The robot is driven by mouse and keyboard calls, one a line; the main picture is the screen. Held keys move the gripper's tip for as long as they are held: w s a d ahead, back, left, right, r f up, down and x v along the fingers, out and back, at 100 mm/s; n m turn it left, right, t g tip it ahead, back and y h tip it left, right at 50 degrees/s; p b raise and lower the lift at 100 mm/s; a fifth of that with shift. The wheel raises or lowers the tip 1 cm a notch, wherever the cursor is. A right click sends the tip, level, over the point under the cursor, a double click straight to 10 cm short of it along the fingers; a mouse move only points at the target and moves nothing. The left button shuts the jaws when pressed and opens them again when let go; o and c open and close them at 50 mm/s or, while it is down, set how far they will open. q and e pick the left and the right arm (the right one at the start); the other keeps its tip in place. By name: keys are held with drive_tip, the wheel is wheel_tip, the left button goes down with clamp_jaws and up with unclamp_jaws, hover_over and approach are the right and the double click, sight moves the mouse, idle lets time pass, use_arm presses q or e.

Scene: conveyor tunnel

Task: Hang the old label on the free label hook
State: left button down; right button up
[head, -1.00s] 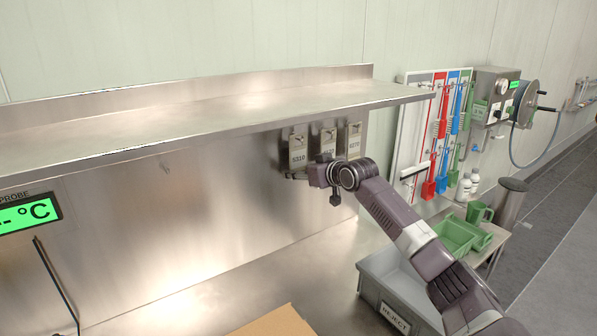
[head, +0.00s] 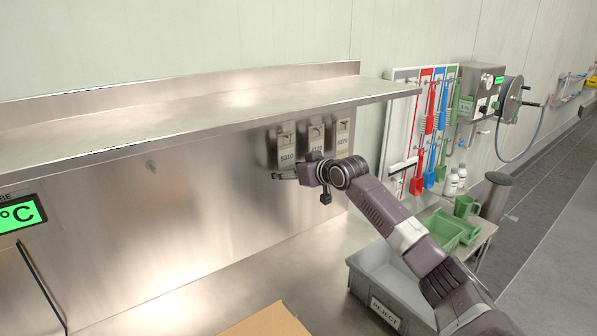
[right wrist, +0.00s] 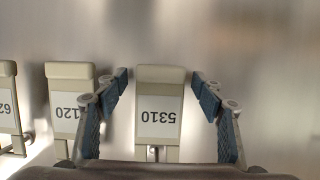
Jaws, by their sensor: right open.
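Three labels hang in a row on the steel back panel under the shelf. They are 5310 (head: 287,147), one reading 4120 (head: 316,134) and one that seems to read 6270 (head: 343,136). My right gripper (head: 283,176) is in front of the lower end of label 5310. In the right wrist view its open fingers (right wrist: 160,78) stand either side of label 5310 (right wrist: 159,105), which appears upside down. I cannot tell whether they touch it. My left gripper is not in view.
The steel shelf (head: 200,108) overhangs the labels. A grey REJECT bin (head: 365,285) stands below my right arm. A cardboard surface (head: 265,322) lies at the front. A green-lit display (head: 20,214) is at left. The steel worktop (head: 215,290) is otherwise mostly clear.

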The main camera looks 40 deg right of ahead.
drive_tip(key=v, duration=1.1)
drive_tip(key=shift+s, duration=0.15)
idle(0.5)
